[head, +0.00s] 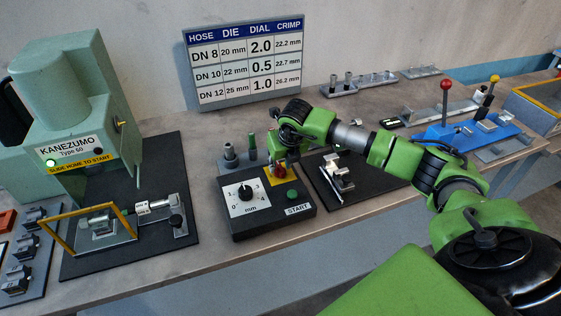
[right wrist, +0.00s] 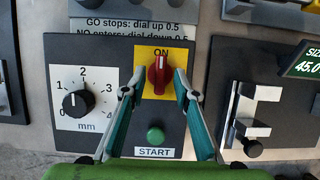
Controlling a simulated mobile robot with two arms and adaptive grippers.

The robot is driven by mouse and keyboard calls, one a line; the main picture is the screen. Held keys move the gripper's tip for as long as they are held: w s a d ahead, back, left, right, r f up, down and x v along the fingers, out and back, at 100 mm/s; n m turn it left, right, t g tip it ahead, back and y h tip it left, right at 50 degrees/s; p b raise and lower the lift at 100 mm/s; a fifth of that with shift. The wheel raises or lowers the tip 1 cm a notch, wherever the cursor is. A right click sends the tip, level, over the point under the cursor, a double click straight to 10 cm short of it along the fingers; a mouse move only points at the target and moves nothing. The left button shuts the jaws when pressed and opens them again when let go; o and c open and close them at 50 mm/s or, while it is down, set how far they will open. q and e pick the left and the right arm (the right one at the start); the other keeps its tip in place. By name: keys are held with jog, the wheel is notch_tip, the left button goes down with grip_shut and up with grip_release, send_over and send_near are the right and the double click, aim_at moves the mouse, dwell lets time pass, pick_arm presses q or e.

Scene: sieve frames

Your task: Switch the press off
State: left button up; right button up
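The press (head: 75,120), a pale green machine marked KANEZUMO, stands at the left with its green lamp (head: 51,163) lit. The black control box (head: 262,226) in the middle carries a red rotary switch (right wrist: 159,74) on a yellow plate; it stands upright, toward the word ON. A green START button (right wrist: 155,135) and a black mm dial (right wrist: 76,103) sit beside it. My right gripper (right wrist: 159,82) is over the box, its two fingers apart on either side of the red switch, with gaps visible. In the head view the arm partly hides the switch. My left gripper is not in view.
A hose, die and dial chart (head: 246,58) stands at the back. A black board with a metal fixture (head: 337,177) lies right of the box. Bare bench shows between press and box.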

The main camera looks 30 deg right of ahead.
jog(key=shift+w+d+f, duration=0.1)
jog(key=shift+w+f, duration=0.1)
jog(key=shift+f, duration=0.3)
grip_shut()
